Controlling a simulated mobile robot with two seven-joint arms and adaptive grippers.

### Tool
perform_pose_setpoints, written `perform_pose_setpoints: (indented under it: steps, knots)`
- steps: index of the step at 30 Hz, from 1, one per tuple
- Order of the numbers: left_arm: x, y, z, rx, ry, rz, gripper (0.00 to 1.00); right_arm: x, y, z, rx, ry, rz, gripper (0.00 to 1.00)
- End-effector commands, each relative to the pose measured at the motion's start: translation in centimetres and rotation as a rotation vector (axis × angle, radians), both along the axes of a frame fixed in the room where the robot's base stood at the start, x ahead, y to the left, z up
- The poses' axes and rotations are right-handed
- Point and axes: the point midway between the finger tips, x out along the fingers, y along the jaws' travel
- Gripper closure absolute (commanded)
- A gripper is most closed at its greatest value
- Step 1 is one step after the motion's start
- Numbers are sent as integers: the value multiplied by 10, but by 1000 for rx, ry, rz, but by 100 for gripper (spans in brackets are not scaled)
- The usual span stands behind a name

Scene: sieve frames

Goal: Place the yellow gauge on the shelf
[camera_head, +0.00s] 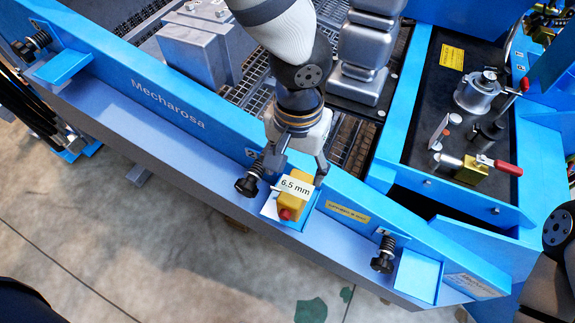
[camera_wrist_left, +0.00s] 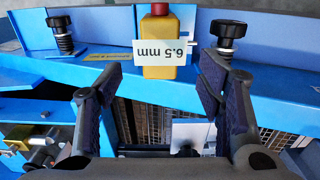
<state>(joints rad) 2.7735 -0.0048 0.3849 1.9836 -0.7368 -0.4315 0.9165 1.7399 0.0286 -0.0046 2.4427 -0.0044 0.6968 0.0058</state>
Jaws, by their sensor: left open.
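The yellow gauge (camera_head: 294,203) has a red end and a white "6.5 mm" label. It sits at a small light-blue shelf (camera_head: 270,211) on the front beam of the blue machine; it mostly covers that shelf. My left gripper (camera_head: 295,174) comes down over the machine side, its fingers apart near the gauge. In the left wrist view the gauge (camera_wrist_left: 158,68) shows beyond and between the open fingertips of my left gripper (camera_wrist_left: 162,72). I cannot tell whether a finger touches it. My right gripper is not in view.
Similar light-blue shelves stand on the beam at left (camera_head: 66,66) and right (camera_head: 418,276). Black spring knobs (camera_head: 248,184) (camera_head: 383,262) stick out beside the gauge. A black panel (camera_head: 430,120) with clamps lies at right. Grey metal blocks (camera_head: 195,52) stand behind on the grating. Floor in front is clear.

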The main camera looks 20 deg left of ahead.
Motion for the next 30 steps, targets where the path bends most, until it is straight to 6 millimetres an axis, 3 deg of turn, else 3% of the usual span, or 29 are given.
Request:
perform_pose_setpoints:
  steps: [4,5,7,8,11,12,15,18,22,30]
  knots:
    - [-3,0,-1,-4,10,-1,39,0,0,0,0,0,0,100]
    - [-9,0,-8,-12,26,-2,39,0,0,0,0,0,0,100]
    - [-42,-1,-39,-59,108,-1,39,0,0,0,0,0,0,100]
    - [-65,-1,-58,-90,158,3,39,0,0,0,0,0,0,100]
    - [-169,6,-121,-189,326,56,39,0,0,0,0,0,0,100]
    - [-214,15,-139,-200,375,83,39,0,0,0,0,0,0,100]
    - [-312,50,-160,-150,448,122,39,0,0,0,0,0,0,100]
    - [-377,86,-158,-57,487,103,39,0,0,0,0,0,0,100]
    - [-410,111,-151,12,507,68,39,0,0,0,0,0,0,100]
    - [-411,113,-150,17,502,63,39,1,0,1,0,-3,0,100]
